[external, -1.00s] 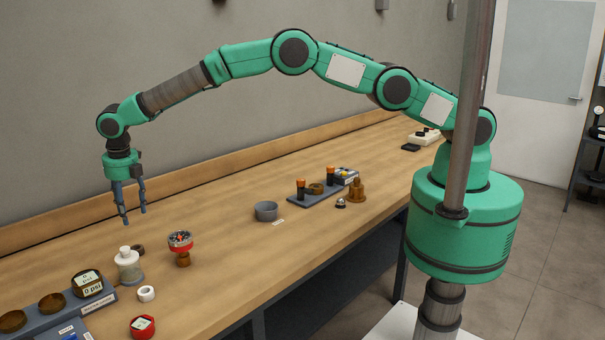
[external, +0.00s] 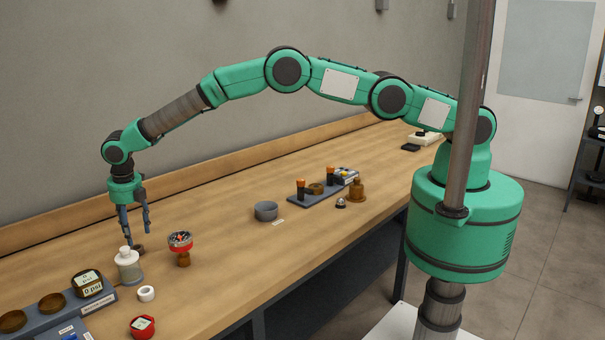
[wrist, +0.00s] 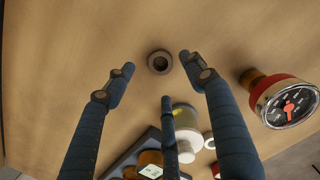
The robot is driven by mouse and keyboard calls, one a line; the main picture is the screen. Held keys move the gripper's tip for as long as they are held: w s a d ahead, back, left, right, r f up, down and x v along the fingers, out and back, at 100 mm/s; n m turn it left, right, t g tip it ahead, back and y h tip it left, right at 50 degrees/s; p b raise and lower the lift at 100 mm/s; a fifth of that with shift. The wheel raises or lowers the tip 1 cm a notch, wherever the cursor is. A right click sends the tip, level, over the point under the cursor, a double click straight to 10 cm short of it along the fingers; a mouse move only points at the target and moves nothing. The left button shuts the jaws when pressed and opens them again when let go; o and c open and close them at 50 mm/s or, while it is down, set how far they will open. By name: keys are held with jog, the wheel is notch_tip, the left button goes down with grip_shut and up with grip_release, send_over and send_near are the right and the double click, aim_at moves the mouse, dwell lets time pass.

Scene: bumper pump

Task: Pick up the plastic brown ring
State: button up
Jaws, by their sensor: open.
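A small dark brown ring (external: 138,248) lies flat on the wooden bench (external: 215,265), just behind the white-capped bottle. In the wrist view the ring (wrist: 160,62) shows whole, with its hole facing up. My gripper (external: 138,235) has three blue fingers pointing down. It is open and empty, just above the ring. In the wrist view two fingertips flank the ring at left and right, and the third finger is below it in the picture. I cannot tell the exact height of the tips over the bench.
The bottle (external: 128,267) stands close in front of the ring. A red gauge (external: 180,241) on a brown fitting stands to the right. A white ring (external: 146,293) and a gauge tray (external: 100,300) are nearer the front. The bench between the gauge and grey cup (external: 266,211) is clear.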

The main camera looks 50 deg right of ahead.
aim_at(138, 251)
jog(key=shift+w+f, duration=0.1)
jog(key=shift+f, duration=0.25)
jog(key=shift+f, duration=0.15)
jog(key=shift+w+d+f, duration=0.1)
jog(key=shift+w+f, duration=0.05)
jog(key=shift+f, duration=1.1)
jog(key=shift+w+f, duration=0.1)
jog(key=shift+f, duration=1.15)
jog(key=shift+c, duration=0.2)
jog(key=c, duration=1)
